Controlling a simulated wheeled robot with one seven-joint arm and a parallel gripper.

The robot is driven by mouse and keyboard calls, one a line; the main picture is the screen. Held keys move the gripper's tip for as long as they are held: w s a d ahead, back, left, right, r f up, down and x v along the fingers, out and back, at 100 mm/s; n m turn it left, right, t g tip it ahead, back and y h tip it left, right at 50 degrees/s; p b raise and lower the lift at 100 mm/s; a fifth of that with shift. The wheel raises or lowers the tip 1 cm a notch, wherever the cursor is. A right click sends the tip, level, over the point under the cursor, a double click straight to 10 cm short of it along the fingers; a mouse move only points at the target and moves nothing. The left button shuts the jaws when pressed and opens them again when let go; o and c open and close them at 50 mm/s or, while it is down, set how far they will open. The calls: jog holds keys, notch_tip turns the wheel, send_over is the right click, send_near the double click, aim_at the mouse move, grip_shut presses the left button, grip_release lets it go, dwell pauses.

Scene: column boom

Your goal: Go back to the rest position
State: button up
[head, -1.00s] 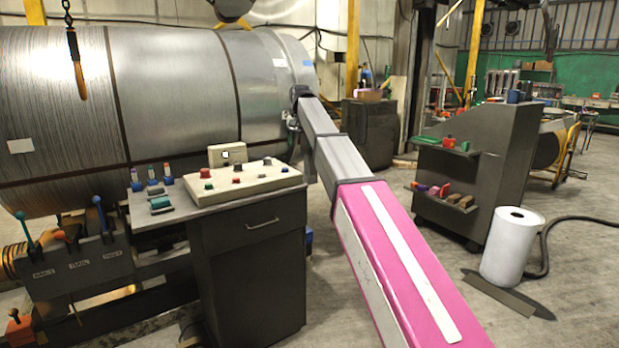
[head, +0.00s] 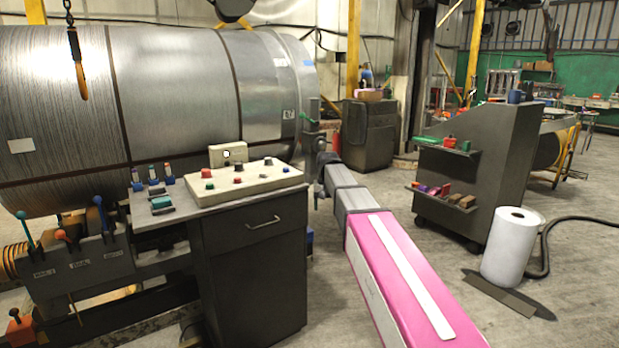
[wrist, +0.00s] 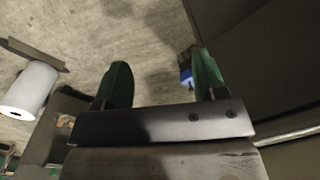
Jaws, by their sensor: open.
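My gripper (wrist: 160,68) is open, with its two green fingers well apart and nothing between them in the wrist view. Bare concrete floor shows beyond the fingertips. In the head view my pink and grey arm reaches forward from the lower right. Its far end stands just right of the control cabinet (head: 250,262), in front of the right end of the big metal coil (head: 185,95). The fingers are small in that view.
A button panel (head: 238,181) and levers are close on the left. A dark tool cart (head: 500,170) and a white roll (head: 510,246) stand on the right; the roll also shows in the wrist view (wrist: 28,90). Open floor lies between cabinet and cart.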

jog(key=s+d+f, duration=0.6)
jog(key=s+f, duration=0.6)
jog(key=s, duration=0.1)
jog(key=s+d+f, duration=0.7)
jog(key=s+f, duration=0.5)
jog(key=s, duration=0.1)
